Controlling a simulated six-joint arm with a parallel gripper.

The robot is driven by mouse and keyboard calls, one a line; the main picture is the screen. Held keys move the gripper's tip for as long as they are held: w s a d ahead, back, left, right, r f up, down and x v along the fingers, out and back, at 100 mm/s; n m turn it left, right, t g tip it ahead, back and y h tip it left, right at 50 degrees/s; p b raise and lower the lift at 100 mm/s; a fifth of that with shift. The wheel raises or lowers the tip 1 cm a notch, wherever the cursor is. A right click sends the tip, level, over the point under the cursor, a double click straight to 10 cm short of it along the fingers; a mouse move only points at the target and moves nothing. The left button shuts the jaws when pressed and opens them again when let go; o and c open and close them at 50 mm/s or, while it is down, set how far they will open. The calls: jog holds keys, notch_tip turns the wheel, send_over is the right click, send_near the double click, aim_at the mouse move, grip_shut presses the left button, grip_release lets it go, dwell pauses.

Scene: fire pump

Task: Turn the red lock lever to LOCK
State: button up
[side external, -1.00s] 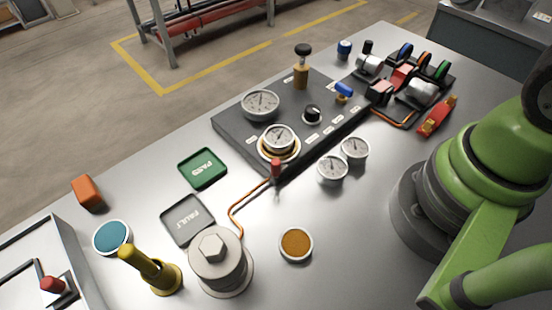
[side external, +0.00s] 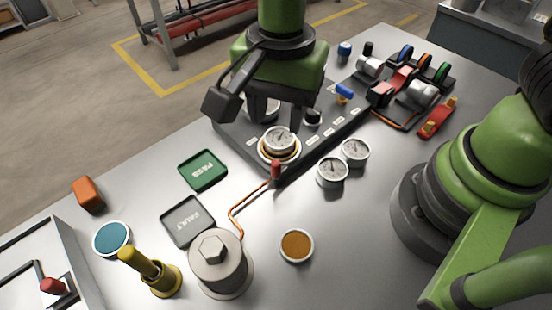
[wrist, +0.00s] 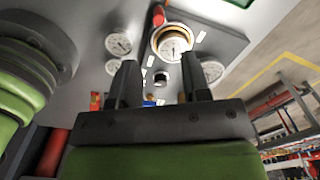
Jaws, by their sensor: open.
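The red lock lever (side external: 276,168) sticks out at the front edge of the dark panel (side external: 340,132), just below the brass-ringed gauge (side external: 278,140). In the wrist view the red lever (wrist: 158,17) shows at the top, beside the ringed gauge (wrist: 172,42). My gripper (side external: 274,112) is over the panel, behind the ringed gauge, with its fingers apart and nothing between them. In the wrist view my gripper (wrist: 160,72) also shows open, apart from the lever. I cannot read any LOCK marking.
Two loose gauges (side external: 333,171) (side external: 355,151) lie right of the panel. A copper pipe (side external: 240,207) runs from near the lever to a grey capped cylinder (side external: 218,262). A green PASS tray (side external: 203,169) and grey FAULT tray (side external: 187,218) lie left.

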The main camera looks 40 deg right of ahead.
aim_at(276, 163)
jog(key=shift+a+f, duration=0.25)
jog(key=shift+f, duration=0.6)
notch_tip(276, 163, down, 9)
jog(key=shift+f, duration=0.15)
grip_shut()
